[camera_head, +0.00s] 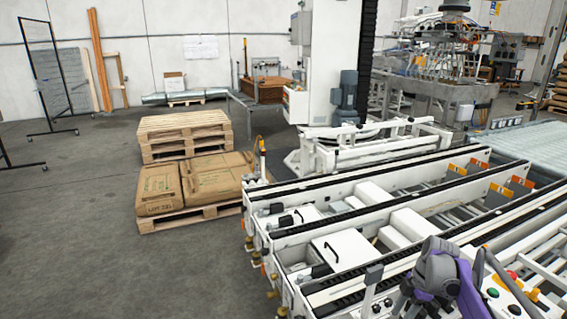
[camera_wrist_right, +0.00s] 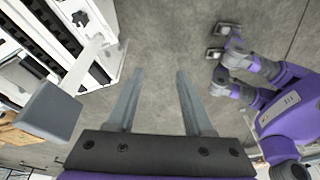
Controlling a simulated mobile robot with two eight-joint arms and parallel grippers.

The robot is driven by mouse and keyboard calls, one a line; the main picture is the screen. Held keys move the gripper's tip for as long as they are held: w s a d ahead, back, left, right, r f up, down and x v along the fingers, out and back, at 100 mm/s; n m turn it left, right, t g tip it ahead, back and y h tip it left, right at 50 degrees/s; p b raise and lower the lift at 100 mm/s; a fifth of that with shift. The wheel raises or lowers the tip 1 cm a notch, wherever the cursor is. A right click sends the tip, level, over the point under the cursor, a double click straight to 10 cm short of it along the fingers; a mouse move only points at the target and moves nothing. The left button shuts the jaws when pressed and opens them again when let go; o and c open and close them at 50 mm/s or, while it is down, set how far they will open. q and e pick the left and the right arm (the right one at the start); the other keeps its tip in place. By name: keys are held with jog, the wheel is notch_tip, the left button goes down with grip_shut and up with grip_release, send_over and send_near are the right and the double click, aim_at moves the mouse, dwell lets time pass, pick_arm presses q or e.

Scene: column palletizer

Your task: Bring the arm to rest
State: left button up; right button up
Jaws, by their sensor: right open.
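My right arm (camera_head: 438,274), purple and grey, is bent at the lower right of the head view, in front of the white conveyor and beside the button panel. My right gripper (camera_wrist_right: 158,72) shows in the right wrist view with its two grey fingers apart. Nothing is between them, and bare grey floor lies beyond. I cannot make out its fingers in the head view. My left gripper cannot be made out in either view. Purple links of my own body show at the right of the wrist view.
The white conveyor (camera_head: 345,243) fills the lower right. The button panel (camera_head: 503,297) is close to my right arm. A grey block (camera_wrist_right: 46,111) is left of the fingers. Brown sacks (camera_head: 213,177) lie on a pallet beside stacked empty pallets (camera_head: 185,124).

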jog(key=s+a+r+m+t+h, duration=0.1)
jog(key=s+a+r+m, duration=0.2)
jog(key=s+a+m, duration=0.35)
jog(key=s+a+r+m+t+h, duration=0.1)
jog(key=s+a+r+m, duration=0.25)
jog(key=s, duration=0.55)
jog(key=s+a+f+m+t+h, duration=0.1)
jog(key=s+a+f+m+t, duration=0.2)
jog(key=s, duration=0.4)
jog(key=s+a+f+m, duration=0.1)
jog(key=s+f+m, duration=0.25)
jog(key=s, duration=0.45)
pick_arm(q)
notch_tip(320, 180, up, 14)
jog(key=w+p, duration=0.1)
jog(key=p, duration=1.2)
jog(key=shift+w+r+t, duration=0.15)
jog(key=shift+w+t, duration=0.15)
jog(key=shift+w, duration=0.1)
pick_arm(e)
notch_tip(320, 180, up, 14)
jog(key=w+t, duration=0.1)
jog(key=w, duration=0.1)
jog(key=shift+w+a+r+m, duration=0.15)
jog(key=shift+a+m, duration=0.05)
jog(key=shift+m, duration=0.25)
